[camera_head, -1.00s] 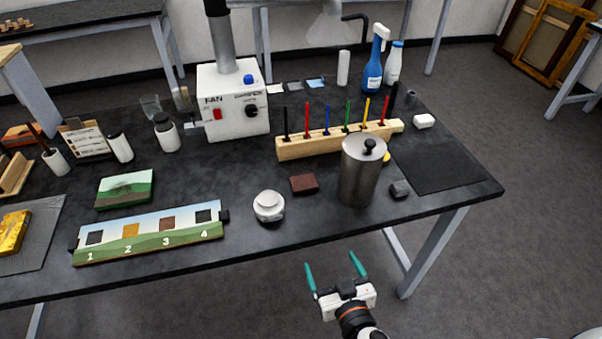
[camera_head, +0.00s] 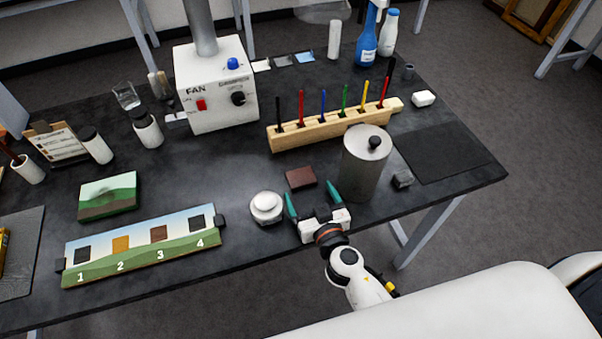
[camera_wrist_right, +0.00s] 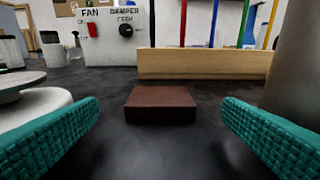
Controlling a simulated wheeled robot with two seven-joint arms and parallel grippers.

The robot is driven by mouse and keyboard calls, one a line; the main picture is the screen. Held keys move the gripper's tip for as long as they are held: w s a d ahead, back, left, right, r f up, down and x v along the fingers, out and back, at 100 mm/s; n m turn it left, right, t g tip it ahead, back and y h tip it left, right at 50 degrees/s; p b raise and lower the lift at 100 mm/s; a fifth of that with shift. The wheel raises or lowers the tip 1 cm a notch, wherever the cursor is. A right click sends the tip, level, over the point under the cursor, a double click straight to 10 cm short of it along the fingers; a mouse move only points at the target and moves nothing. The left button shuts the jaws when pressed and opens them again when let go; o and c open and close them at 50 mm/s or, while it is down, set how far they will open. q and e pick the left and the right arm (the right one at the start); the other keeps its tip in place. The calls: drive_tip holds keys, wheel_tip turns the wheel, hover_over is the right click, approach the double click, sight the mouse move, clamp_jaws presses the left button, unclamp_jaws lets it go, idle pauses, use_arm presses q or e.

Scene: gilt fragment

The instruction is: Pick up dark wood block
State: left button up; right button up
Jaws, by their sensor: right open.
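The dark wood block (camera_head: 300,177) is a small, flat, reddish-brown block lying on the black table. In the right wrist view the block (camera_wrist_right: 160,103) lies ahead, centred between the two teal fingers. My right gripper (camera_head: 312,196) is open and empty, low over the table on the near side of the block. Its fingers are spread to either side of the block's line, and I see no contact with it. The fingertips show large at both edges of the right wrist view (camera_wrist_right: 160,125). My left gripper is not in view.
A white lidded jar (camera_head: 266,207) stands close left of my gripper, and a metal canister (camera_head: 362,170) close right. A wooden rack (camera_head: 335,122) with coloured sticks is behind the block. A small dark grey lump (camera_head: 403,179) lies right of the canister. A numbered board (camera_head: 140,255) lies left.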

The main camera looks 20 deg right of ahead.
sight(302, 179)
drive_tip(key=w, duration=0.1)
drive_tip(key=w+p, duration=0.1)
drive_tip(key=w, duration=0.1)
drive_tip(key=w+f, duration=0.1)
drive_tip(key=w, duration=0.1)
drive_tip(key=shift+a, duration=0.1)
drive_tip(key=shift+w, duration=0.35)
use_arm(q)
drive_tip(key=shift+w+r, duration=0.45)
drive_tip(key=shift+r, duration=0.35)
use_arm(e)
drive_tip(key=c, duration=1.1)
